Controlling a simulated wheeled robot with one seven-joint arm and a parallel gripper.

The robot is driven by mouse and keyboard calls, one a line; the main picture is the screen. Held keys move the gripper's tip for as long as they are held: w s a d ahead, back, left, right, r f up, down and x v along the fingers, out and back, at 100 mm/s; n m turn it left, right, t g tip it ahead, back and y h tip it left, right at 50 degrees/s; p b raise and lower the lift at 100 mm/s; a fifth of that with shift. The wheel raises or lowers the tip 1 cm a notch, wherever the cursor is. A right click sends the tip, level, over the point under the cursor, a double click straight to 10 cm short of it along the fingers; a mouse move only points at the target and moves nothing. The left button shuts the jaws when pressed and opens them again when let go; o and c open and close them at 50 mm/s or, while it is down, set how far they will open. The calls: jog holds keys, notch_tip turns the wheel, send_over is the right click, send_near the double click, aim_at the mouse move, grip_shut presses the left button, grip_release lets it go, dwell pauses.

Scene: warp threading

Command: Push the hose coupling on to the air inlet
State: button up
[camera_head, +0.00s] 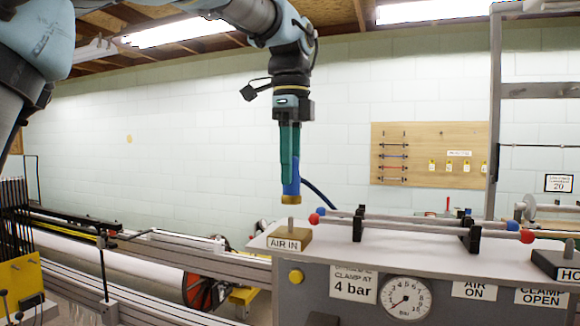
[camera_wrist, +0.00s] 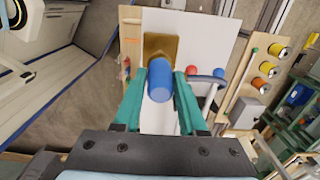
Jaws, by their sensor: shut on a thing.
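My gripper (camera_head: 290,180) points down with long green fingers, shut on the blue hose coupling (camera_head: 291,190). The coupling is upright with a brass-coloured lower end, and a dark blue hose (camera_head: 318,195) trails from it to the right. The air inlet (camera_head: 290,224) is a short grey peg on a tan block labelled AIR IN, at the left end of the bench top. The coupling is above the inlet, with a small gap between them. In the wrist view the coupling (camera_wrist: 160,85) sits between the green fingers (camera_wrist: 160,95), over the brown block (camera_wrist: 160,46); the peg is hidden there.
Thin rods with red and blue ball ends (camera_head: 420,222) lie across black stands right of the inlet. A pressure gauge (camera_head: 405,298) and labels are on the cabinet front. A grey post (camera_head: 494,120) rises at the right. The air left of the gripper is clear.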

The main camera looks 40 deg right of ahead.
aim_at(291, 195)
jog(key=shift+f+b, duration=1.35)
jog(key=shift+f, duration=0.75)
jog(key=shift+f, duration=0.45)
jog(key=o, duration=1.2)
notch_tip(291, 195, up, 11)
jog(key=shift+f, duration=0.1)
